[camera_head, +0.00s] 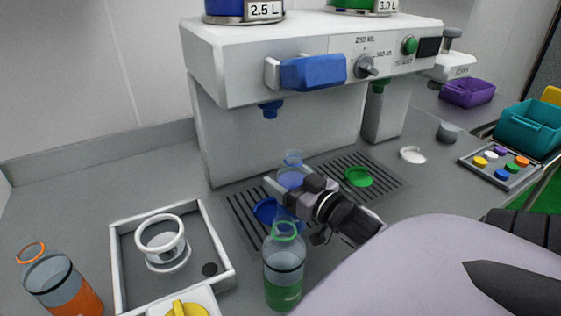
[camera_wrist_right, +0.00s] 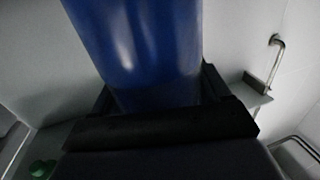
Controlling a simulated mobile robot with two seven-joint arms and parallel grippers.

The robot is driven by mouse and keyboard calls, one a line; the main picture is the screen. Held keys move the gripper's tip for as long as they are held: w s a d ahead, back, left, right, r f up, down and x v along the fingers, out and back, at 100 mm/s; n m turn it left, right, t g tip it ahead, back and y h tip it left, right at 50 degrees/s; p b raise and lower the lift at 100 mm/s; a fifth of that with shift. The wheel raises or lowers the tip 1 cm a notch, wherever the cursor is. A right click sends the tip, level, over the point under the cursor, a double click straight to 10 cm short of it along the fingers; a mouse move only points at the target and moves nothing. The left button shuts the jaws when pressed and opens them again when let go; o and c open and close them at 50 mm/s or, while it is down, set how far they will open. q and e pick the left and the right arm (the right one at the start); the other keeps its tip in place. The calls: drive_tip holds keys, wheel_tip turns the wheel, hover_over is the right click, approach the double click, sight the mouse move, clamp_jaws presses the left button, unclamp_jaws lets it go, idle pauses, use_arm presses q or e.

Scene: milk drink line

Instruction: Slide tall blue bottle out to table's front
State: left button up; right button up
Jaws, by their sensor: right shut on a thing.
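The tall blue bottle (camera_head: 291,163) has a clear neck and blue contents. It stands or hangs over the slotted drip grate, below the blue nozzle (camera_head: 270,109); whether its base touches the grate is hidden. My right gripper (camera_head: 284,188) is shut around its body from the front right. In the right wrist view the blue body (camera_wrist_right: 145,45) fills the space between the jaws (camera_wrist_right: 158,110) and looks close to upright. My left gripper is not in view.
A green-ringed bottle (camera_head: 283,268) stands at the table's front, close to my right arm. An orange bottle (camera_head: 60,285) and a white tray (camera_head: 115,265) with a white ring-shaped holder (camera_head: 162,240) are left. A green disc (camera_head: 359,176) lies right on the grate.

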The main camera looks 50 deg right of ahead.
drive_tip(key=shift+r, duration=0.15)
drive_tip(key=shift+s+p, duration=0.3)
drive_tip(key=shift+s, duration=0.05)
drive_tip(key=shift+s+d+p, duration=0.1)
drive_tip(key=shift+s+p, duration=0.3)
drive_tip(key=shift+s, duration=2.2)
drive_tip(key=s, duration=0.6)
drive_tip(key=shift+d, duration=0.1)
